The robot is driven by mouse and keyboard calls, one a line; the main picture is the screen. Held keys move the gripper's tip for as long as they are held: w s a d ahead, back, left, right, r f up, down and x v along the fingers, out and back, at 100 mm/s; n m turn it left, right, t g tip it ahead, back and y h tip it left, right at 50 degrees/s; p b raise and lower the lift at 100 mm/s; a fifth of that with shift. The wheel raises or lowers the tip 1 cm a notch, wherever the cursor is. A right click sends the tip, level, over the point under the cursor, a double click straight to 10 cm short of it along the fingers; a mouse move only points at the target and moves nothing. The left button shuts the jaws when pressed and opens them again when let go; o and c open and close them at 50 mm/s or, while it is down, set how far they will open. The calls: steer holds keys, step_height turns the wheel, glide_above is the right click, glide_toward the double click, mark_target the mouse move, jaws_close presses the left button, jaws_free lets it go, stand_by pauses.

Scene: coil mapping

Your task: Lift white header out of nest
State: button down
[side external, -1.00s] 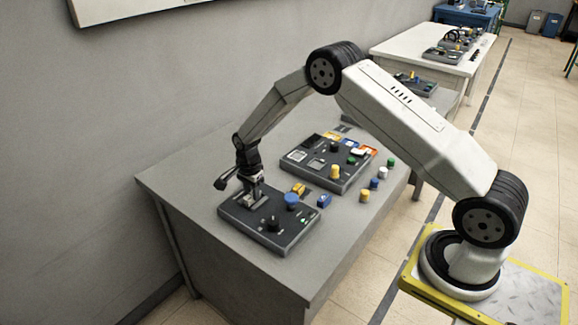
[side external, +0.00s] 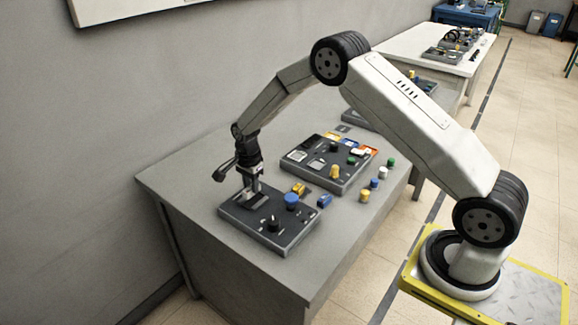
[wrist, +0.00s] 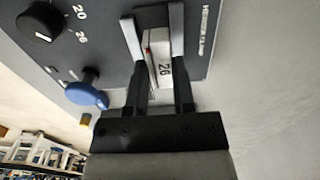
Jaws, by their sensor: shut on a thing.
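The white header (wrist: 160,62), marked "26", is between the two fingers of my gripper (wrist: 152,14) in the wrist view. The fingers are shut on its sides. In the side view my gripper (side external: 254,187) points down over the left part of the grey panel (side external: 258,238). The dark nest (side external: 257,201) shows just under the fingertips. The header is too small there to tell how far it stands clear of the nest. The wrist view shows the panel (wrist: 112,32) with the lettering "HEADER CLAMP" beside the fingers.
A blue knob (side external: 291,198) and a black dial (side external: 273,224) stand on the same panel. Yellow (side external: 299,188) and blue (side external: 324,201) pieces lie behind it. A second panel (side external: 312,176) and several coloured pegs are farther back. The table's left rear is bare.

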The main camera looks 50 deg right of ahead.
steer(key=shift+r, duration=1.65)
